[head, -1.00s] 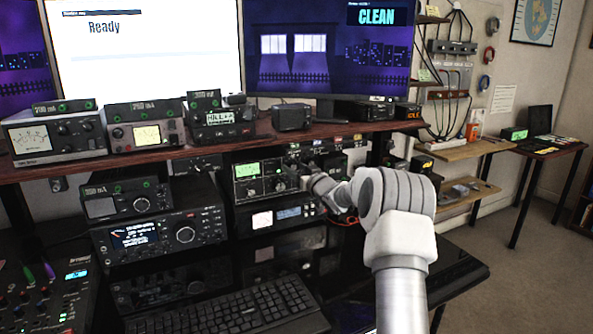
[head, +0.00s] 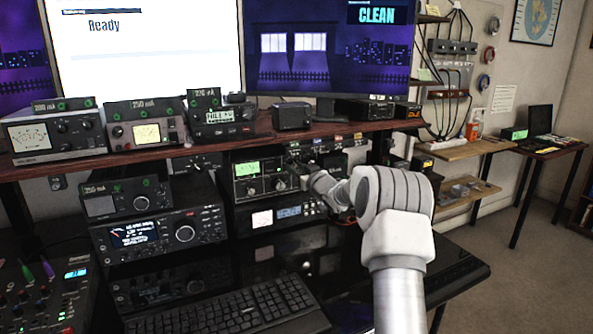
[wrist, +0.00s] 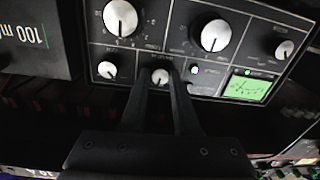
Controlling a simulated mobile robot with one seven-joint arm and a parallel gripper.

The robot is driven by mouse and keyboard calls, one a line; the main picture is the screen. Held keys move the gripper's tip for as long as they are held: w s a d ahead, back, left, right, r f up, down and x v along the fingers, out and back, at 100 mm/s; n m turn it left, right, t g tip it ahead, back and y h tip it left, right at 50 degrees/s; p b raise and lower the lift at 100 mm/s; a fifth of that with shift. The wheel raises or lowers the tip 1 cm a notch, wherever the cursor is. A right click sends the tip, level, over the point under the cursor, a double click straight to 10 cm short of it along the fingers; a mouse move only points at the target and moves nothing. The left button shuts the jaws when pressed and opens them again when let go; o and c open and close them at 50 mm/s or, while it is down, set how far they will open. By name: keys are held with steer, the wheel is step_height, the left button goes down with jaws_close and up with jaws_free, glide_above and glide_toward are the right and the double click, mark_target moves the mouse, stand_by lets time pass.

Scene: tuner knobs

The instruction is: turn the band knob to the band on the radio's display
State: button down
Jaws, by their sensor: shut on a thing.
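The radio (head: 243,196) is a dark unit under the shelf with a lit green display, whose text is too small to read. In the wrist view its front panel (wrist: 148,45) appears turned over, with the green display (wrist: 247,86) at the right. My gripper (wrist: 160,78) has its two fingers on either side of a small light-capped knob (wrist: 160,75) in the row beside the display. It is shut on this knob. The label by the knob is unreadable, and its pointer is not clear.
Larger knobs (wrist: 120,18) and a small knob (wrist: 106,70) sit close to the fingers. The wooden shelf (head: 190,151) runs above the radio. Other sets (head: 160,232) stand at left, and a keyboard (head: 235,310) lies in front.

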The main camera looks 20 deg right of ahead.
steer(key=shift+n+b, duration=0.95)
steer(key=shift+n, duration=1.15)
steer(key=c, duration=0.6)
jaws_free()
steer(key=shift+c, duration=0.2)
steer(key=s+d+p, duration=0.1)
steer(key=s, duration=1.6)
steer(key=shift+s+r+p, duration=0.2)
steer(key=shift+p, duration=0.2)
